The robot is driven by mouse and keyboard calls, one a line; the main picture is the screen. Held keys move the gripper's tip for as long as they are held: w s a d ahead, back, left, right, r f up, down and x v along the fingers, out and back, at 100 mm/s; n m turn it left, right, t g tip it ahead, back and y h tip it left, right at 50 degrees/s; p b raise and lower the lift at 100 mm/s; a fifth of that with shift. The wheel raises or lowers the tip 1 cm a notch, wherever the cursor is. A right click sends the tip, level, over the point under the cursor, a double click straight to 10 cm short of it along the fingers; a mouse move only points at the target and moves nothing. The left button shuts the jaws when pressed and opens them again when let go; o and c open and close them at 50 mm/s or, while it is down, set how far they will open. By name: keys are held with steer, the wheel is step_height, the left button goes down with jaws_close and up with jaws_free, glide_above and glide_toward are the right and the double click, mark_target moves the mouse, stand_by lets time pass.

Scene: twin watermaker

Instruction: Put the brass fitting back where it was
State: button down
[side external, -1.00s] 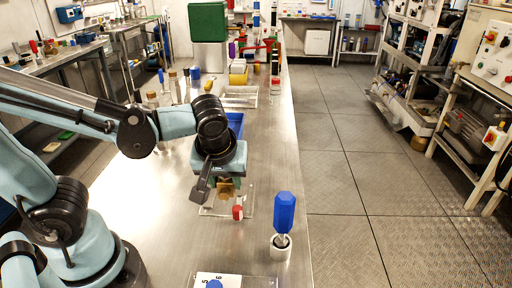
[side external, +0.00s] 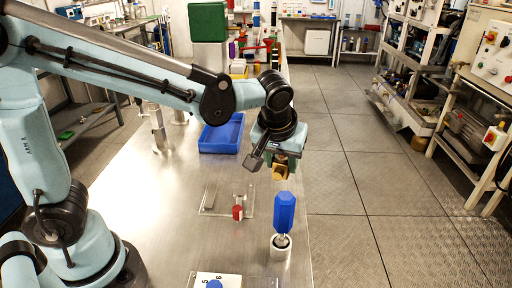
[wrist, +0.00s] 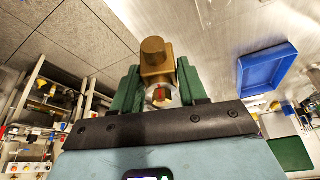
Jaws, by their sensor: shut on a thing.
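My gripper (side external: 281,165) is shut on the brass fitting (side external: 280,173) and holds it above the right edge of the steel bench. In the wrist view the brass fitting (wrist: 156,62) sits between the green fingers of my gripper (wrist: 158,88), with a pale hex end toward the palm. A clear plate (side external: 222,212) with a small red-ended part (side external: 238,211) lies on the bench, to the left of and below my gripper. Where the fitting was at first is not shown by these frames.
A blue tray (side external: 222,136) is on the bench behind; it also shows in the wrist view (wrist: 268,66). Open bench (side external: 150,200) lies at left; floor lies beyond the right edge.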

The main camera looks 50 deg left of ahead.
steer(key=w, duration=0.2)
steer(key=w+f, duration=0.1)
steer(key=shift+w+a+m, duration=0.25)
steer(key=shift+m, duration=0.15)
steer(key=shift+w+f, duration=0.1)
steer(key=shift+f, duration=4.9)
steer(key=shift+f, duration=0.15)
steer(key=c, duration=0.6)
jaws_free()
